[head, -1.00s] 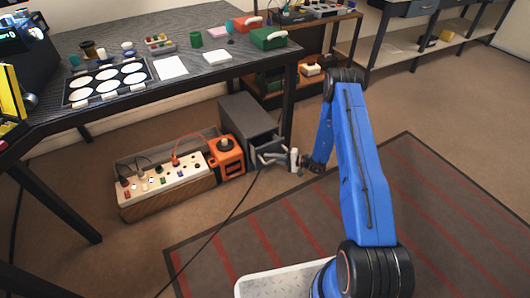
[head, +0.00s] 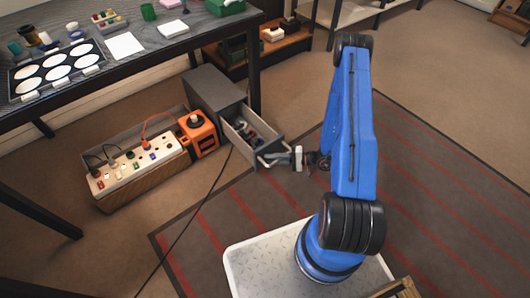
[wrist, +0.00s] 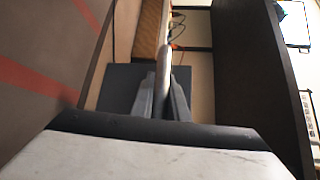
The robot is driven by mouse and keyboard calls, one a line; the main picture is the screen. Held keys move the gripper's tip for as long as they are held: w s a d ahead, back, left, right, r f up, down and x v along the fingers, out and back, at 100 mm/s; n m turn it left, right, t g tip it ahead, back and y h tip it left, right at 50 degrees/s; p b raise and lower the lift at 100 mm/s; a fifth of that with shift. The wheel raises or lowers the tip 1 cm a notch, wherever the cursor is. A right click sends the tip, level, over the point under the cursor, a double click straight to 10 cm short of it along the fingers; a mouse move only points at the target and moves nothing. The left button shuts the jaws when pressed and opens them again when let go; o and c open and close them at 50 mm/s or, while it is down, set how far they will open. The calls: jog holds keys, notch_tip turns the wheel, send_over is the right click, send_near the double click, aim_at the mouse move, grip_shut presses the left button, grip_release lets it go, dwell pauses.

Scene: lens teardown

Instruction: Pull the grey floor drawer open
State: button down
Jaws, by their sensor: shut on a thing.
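The grey floor drawer unit (head: 212,88) stands on the floor under the dark table. Its drawer (head: 268,146) is pulled well out toward my arm, and small dark and reddish items show inside it. My gripper (head: 272,159) is at the drawer's front and shut on its handle. In the wrist view the two grey fingers (wrist: 163,98) close on a pale upright bar (wrist: 166,60), which looks like the handle. A grey surface, probably the drawer unit (wrist: 115,85), shows behind them. The fingers hide part of the handle.
An orange box (head: 198,134) and a wooden crate with a white power strip (head: 135,167) stand left of the drawer. A black cable (head: 200,220) runs across the floor. The dark red-striped mat (head: 440,190) is clear to the right. A table leg (head: 254,80) stands close behind the drawer.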

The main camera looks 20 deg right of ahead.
jog(key=shift+s+d, duration=0.35)
jog(key=shift+s, duration=0.5)
jog(key=c, duration=1.7)
grip_release()
jog(key=shift+d, duration=0.1)
jog(key=v, duration=1.7)
jog(key=shift+s+d, duration=0.1)
jog(key=shift+s, duration=0.05)
